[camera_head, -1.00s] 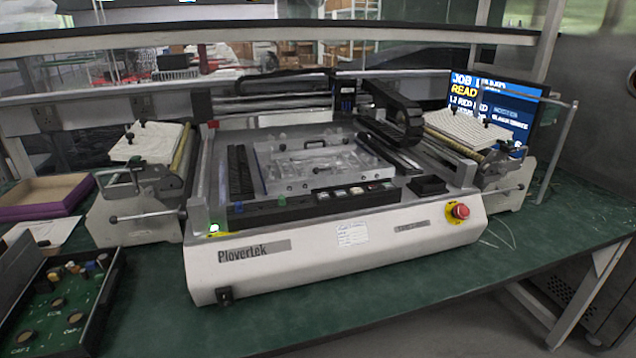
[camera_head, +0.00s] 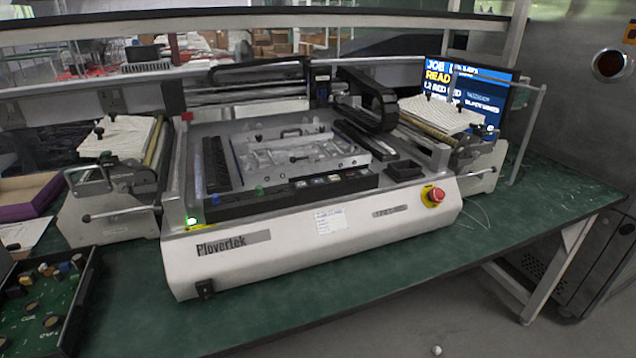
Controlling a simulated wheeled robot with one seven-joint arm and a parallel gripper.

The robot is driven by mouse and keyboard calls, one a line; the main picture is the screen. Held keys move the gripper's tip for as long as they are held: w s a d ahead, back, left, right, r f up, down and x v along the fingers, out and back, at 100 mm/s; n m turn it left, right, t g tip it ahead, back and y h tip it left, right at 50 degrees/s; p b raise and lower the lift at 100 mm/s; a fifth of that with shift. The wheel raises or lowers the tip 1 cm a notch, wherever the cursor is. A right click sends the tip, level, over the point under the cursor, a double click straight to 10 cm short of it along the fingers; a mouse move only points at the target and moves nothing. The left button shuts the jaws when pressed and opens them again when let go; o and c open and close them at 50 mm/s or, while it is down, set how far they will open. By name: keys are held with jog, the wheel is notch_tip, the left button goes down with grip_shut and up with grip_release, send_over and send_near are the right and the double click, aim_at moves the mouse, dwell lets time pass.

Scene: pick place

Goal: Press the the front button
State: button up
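A white machine marked "Plovertek" (camera_head: 270,258) stands on the green table. Its front right corner carries a red round button on a yellow base (camera_head: 433,196). A lit green button or lamp (camera_head: 191,221) sits at its front left corner. A dark strip along the front edge of its top bears several small buttons (camera_head: 318,180), some white and one reddish. Nothing covers these buttons. My gripper is not in view.
A black-walled tray (camera_head: 45,300) with a green board is at the lower left, a purple-edged box (camera_head: 25,200) behind it. A screen (camera_head: 470,95) stands at the back right. The green table (camera_head: 545,190) is clear at right. A small white ball (camera_head: 436,350) lies on the floor.

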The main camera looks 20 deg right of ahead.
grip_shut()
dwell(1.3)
